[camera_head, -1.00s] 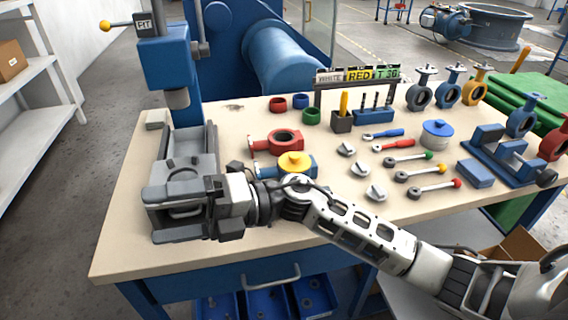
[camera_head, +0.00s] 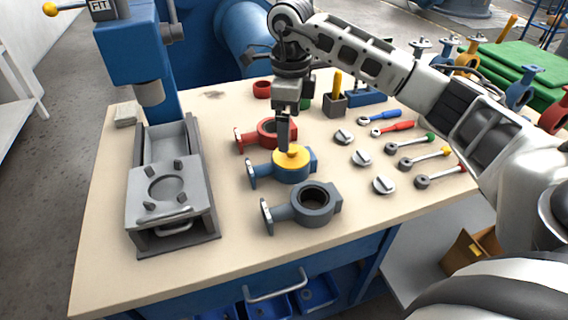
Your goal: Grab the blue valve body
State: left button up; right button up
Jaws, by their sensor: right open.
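The blue valve body (camera_head: 266,174) lies on the workbench in the middle of a row of valve bodies. A yellow disc (camera_head: 293,157) sits on its top, and its flange points left. My right gripper (camera_head: 284,147) points straight down over the blue valve body, with the fingertips at or just above the yellow disc. It is open; its fingers show nearly edge-on, and I cannot tell if they touch anything. My left gripper is not in view.
A red valve body (camera_head: 268,132) lies just behind, and a grey-blue one (camera_head: 312,208) just in front. The press with a grey fixture (camera_head: 168,190) stands at left. Silver discs (camera_head: 362,156) and tools (camera_head: 405,163) lie at right. The front left bench top is clear.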

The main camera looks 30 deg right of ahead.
aim_at(289, 155)
notch_tip(289, 155, down, 9)
jog(key=shift+a+f, duration=0.1)
jog(key=shift+f, duration=0.05)
dwell(0.4)
jog(key=shift+c, duration=0.3)
jog(key=c, duration=1.3)
jog(key=shift+r, duration=0.2)
